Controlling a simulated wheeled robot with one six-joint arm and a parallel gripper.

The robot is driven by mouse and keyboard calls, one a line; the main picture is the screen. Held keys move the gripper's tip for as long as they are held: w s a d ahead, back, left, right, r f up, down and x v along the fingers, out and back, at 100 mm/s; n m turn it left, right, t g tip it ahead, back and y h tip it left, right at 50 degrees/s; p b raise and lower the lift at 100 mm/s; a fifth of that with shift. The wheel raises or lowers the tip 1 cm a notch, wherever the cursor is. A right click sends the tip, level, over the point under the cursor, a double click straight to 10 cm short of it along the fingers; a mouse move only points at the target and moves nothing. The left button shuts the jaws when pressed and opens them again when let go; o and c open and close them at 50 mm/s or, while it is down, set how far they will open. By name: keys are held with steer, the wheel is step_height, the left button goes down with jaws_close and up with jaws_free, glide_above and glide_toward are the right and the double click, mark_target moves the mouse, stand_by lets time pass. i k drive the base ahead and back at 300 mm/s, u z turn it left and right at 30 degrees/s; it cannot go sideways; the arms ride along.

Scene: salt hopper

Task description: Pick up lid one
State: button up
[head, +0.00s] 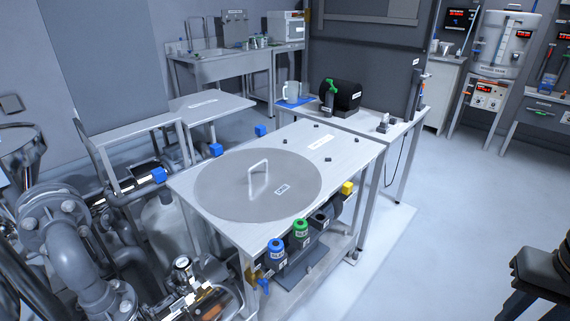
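A large round grey metal lid (225,188) lies flat on a light metal table (345,155). A pale upright loop handle (258,178) stands near its middle. A small white label sits on the lid's right part, too small to read for certain. A dark blocky part (542,272), which may belong to my arm or gripper, is cut off at the lower right edge. It is well apart from the lid, across open floor. No fingertips can be made out on it, and nothing touches the lid.
Valves with blue, green and yellow tops (300,236) line the table's front side. Grey pipes (75,235) crowd the lower left. A bench with a black cylinder (341,97) and mugs stands behind. The floor (450,200) to the right is clear.

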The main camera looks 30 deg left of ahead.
mark_target(252, 185)
steer(key=u, duration=0.25)
steer(key=i, duration=0.85)
steer(key=u, duration=1.25)
steer(key=i, duration=0.7)
steer(key=u, duration=0.75)
